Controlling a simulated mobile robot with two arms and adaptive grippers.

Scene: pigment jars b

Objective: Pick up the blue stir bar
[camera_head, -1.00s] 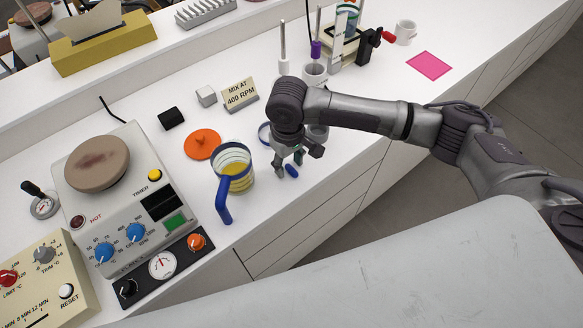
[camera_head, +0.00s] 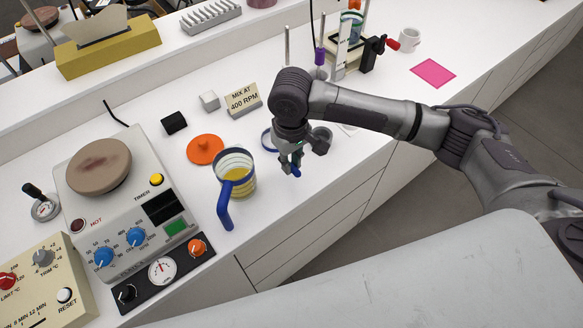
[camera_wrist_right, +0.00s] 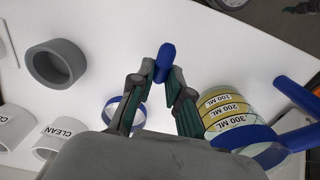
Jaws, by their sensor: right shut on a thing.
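The blue stir bar (camera_head: 296,172) is a small rounded blue capsule at the tips of my right gripper (camera_head: 291,162). In the right wrist view the stir bar (camera_wrist_right: 165,62) sits between the two fingertips of the right gripper (camera_wrist_right: 162,80), its far end sticking out past them. The right gripper is shut on it, over the white bench near the front edge. In the head view the fingers partly cover the bar. I cannot tell whether the bar touches the bench. My left gripper is not in view.
A beaker (camera_head: 240,182) with yellow liquid and a blue handle stands just left of the gripper. A hotplate stirrer (camera_head: 129,240), an orange disc (camera_head: 205,149) and a "MIX AT 400 RPM" sign (camera_head: 243,100) are further left. A grey ring-shaped cup (camera_wrist_right: 41,74) shows in the wrist view.

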